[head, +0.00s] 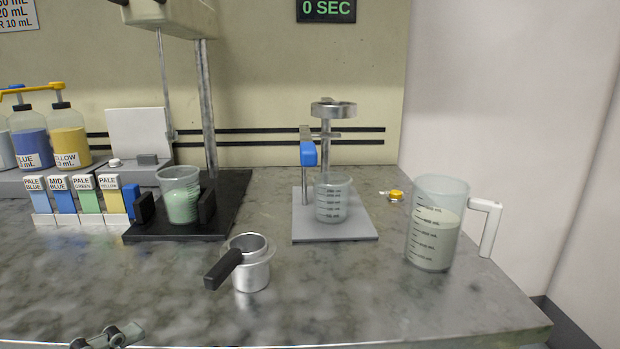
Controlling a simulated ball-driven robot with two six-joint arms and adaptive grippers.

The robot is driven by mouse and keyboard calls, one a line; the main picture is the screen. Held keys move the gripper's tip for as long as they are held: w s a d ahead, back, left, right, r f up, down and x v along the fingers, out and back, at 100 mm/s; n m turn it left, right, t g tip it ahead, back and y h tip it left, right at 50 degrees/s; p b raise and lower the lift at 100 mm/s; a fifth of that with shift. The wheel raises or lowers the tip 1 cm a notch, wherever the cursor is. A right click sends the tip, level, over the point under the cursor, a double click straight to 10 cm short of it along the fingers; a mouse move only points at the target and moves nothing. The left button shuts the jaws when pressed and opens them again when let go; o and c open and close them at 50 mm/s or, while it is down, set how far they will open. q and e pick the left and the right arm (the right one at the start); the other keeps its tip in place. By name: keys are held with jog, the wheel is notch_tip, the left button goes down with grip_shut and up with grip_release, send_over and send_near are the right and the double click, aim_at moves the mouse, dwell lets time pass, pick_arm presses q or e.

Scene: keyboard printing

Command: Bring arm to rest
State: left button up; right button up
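My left gripper (108,338) shows at the bottom left edge, low in front of the counter. Only its tip parts are in view, it looks empty, and I cannot tell whether it is open or shut. My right gripper is not in the head view. No arm reaches over the counter.
The marble counter (340,300) holds a metal cup with black handle (250,268), a beaker of green liquid (181,200) on a black stand base (140,236), a beaker (333,200) on a grey stand (360,232) and a large handled jug (432,235). Bottles (69,140) stand left.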

pick_arm(q)
jog(key=s+a+f+m+g+y, duration=0.3)
jog(key=s+m, duration=0.3)
jog(key=s+a+f+m+g+y, duration=0.3)
jog(key=s+m, duration=0.3)
notch_tip(320, 180, down, 26)
jog(key=s+a+g, duration=0.2)
jog(key=s+a+f, duration=0.1)
jog(key=s+f, duration=1.4)
jog(key=s, duration=0.3)
jog(key=shift+a+g, duration=0.15)
jog(key=shift+g, duration=0.25)
